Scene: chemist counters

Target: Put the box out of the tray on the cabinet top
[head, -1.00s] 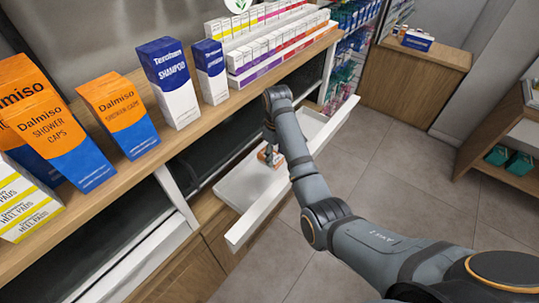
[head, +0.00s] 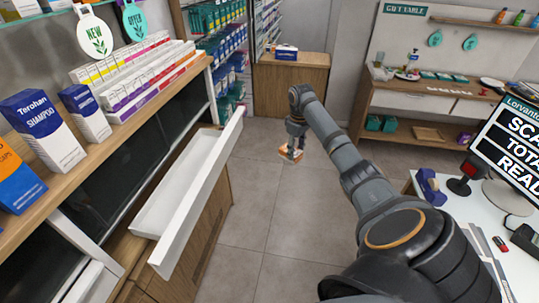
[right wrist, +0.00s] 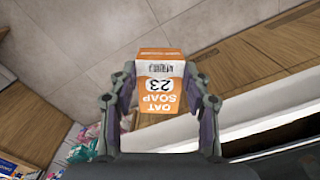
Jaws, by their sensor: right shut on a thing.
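My right gripper (head: 292,146) is shut on a small orange and white soap box (head: 289,156) and holds it in the air, above the floor and to the right of the white tray. In the right wrist view the box (right wrist: 160,84) sits between the two fingers, its printed "OAT SOAP 23" face upside down. The long white tray (head: 178,232) sticks out from the shelf unit at the left, and its visible inside is empty. A wooden cabinet (head: 288,84) with a flat top stands at the back, beyond the gripper. My left gripper is not in view.
A blue and white box (head: 286,52) sits on the cabinet top, with bare wood around it. Shelves of boxes line the left. A desk with a screen (head: 512,135) is at the right. The grey floor (head: 245,210) between is clear.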

